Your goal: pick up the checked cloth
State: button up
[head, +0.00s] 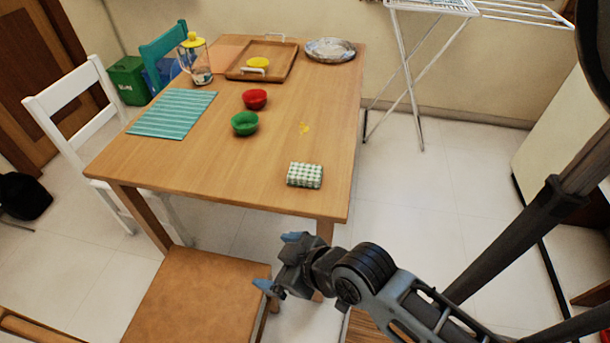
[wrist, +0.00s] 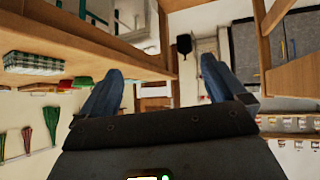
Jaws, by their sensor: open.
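The checked cloth (head: 305,175), green and white and folded into a small block, lies on the wooden table (head: 210,165) near its front right corner. In the wrist view the cloth (wrist: 34,63) shows at the left, past the fingers. My gripper (head: 277,262) is open and empty. It is in front of the table's near edge, below the level of the tabletop, above or beside the brown chair seat. In the wrist view the two blue fingertips (wrist: 162,72) stand wide apart with nothing between them.
A green bowl (head: 245,123) and a red bowl (head: 255,99) stand behind the cloth. A brown chair (head: 195,295) stands in front. The tabletop around the cloth is clear.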

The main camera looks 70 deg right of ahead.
jog(key=w+d+f+g, duration=0.2)
jog(key=w+d, duration=0.3)
jog(key=d, duration=0.4)
jog(key=n+g+y, duration=0.2)
send_near(306, 171)
jog(key=w+a+f, duration=0.1)
jog(key=w+a, duration=0.1)
jog(key=w+a+f, duration=0.1)
jog(key=w+a, duration=0.1)
jog(key=w+a+f, duration=0.1)
jog(key=a+f, duration=0.1)
jog(key=shift+w+b, duration=0.35)
jog(key=shift+w, duration=0.05)
jog(key=shift+n+g+y, duration=0.4)
jog(key=shift+y, duration=0.2)
jog(key=s+d+r, duration=0.1)
jog(key=d, duration=0.1)
jog(key=s+d+r, duration=0.1)
jog(key=d, duration=0.1)
jog(key=s+d+r, duration=0.1)
jog(key=s+d, duration=0.1)
jog(key=shift+s+d+r, duration=0.1)
jog(key=shift+d, duration=0.15)
jog(key=shift+s+d+x, duration=0.1)
jog(key=shift+x, duration=1.8)
jog(key=shift+s+d+x, duration=0.1)
jog(key=shift+s+x, duration=0.05)
jog(key=shift+x, duration=1.8)
jog(key=c, duration=1.2)
